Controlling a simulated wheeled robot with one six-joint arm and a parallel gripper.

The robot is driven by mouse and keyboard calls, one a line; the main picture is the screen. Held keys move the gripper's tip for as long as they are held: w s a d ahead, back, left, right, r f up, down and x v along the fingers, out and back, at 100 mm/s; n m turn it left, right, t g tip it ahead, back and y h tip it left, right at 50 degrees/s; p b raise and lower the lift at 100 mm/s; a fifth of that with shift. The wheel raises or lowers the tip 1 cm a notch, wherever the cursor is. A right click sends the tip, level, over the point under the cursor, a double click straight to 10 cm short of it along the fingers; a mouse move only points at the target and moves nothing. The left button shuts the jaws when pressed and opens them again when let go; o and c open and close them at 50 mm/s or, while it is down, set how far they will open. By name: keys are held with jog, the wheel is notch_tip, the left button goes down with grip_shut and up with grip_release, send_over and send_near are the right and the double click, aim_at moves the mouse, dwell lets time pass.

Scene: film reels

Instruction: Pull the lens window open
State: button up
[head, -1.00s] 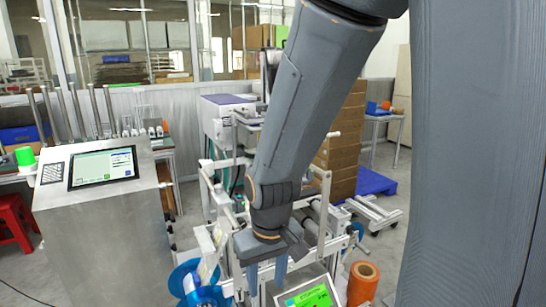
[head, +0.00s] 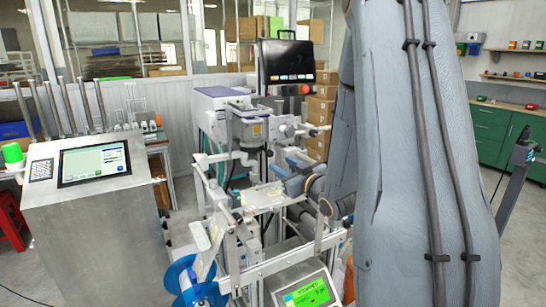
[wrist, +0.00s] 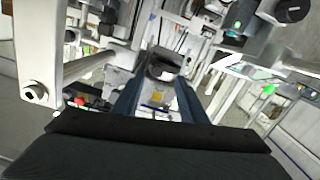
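My gripper (head: 284,167) is held level in the middle of the machine and points left. Its two blue-grey fingers are apart in the wrist view (wrist: 160,82), with nothing gripped between them. A grey device with a yellow label (head: 250,130) hangs on the machine, left of and above the fingertips. In the wrist view a grey and black unit (wrist: 163,66) with a yellow label shows straight ahead between the fingers, apart from them. I cannot make out the lens window or its handle clearly on it.
Metal frame bars and rollers crowd around the gripper; a pale bar (wrist: 90,65) runs close on the left in the wrist view. A black control panel (head: 286,62) stands above. A steel cabinet with a screen (head: 94,162) is at left, and a green-lit display (head: 306,293) below.

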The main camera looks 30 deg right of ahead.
aim_at(271, 154)
jog(key=shift+t, duration=0.3)
jog(key=w, duration=0.2)
jog(key=w+p, duration=0.1)
jog(key=w, duration=0.2)
jog(key=w+p, duration=0.1)
jog(key=w, duration=0.1)
jog(key=shift+w+r, duration=0.3)
jog(key=shift+r, duration=0.1)
grip_shut()
